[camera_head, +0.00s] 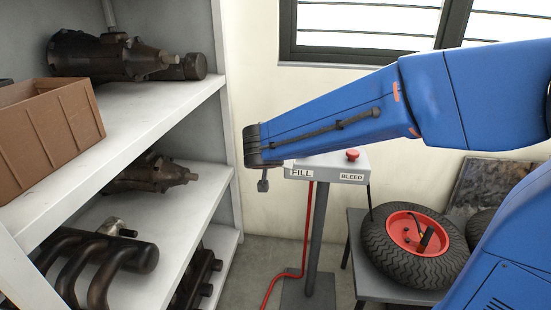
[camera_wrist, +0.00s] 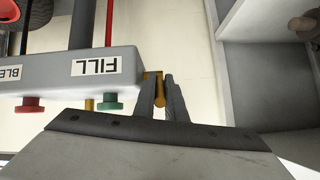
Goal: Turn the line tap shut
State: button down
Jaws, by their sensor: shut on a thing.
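The line tap shows in the wrist view as a yellow handle (camera_wrist: 158,103) at the end of the grey control box (camera_wrist: 45,82), beside the FILL label. My gripper (camera_wrist: 160,88) has one finger on each side of the yellow handle and is shut on it. The fingers hide part of the handle. In the head view, my gripper (camera_head: 263,184) hangs at the left end of the box (camera_head: 335,161); the tap cannot be made out there. How far the handle is turned cannot be told.
The box has a red button (camera_head: 352,155) and a green button (camera_wrist: 110,102). A red hose (camera_head: 308,220) runs down beside its post (camera_head: 321,235). Shelves (camera_head: 165,125) with engine parts stand left; a wheel (camera_head: 413,245) lies on a stand at right.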

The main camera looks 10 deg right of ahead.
jog(key=shift+f, duration=0.1)
dwell(0.5)
jog(key=c, duration=2.1)
grip_release()
jog(key=shift+r, duration=0.2)
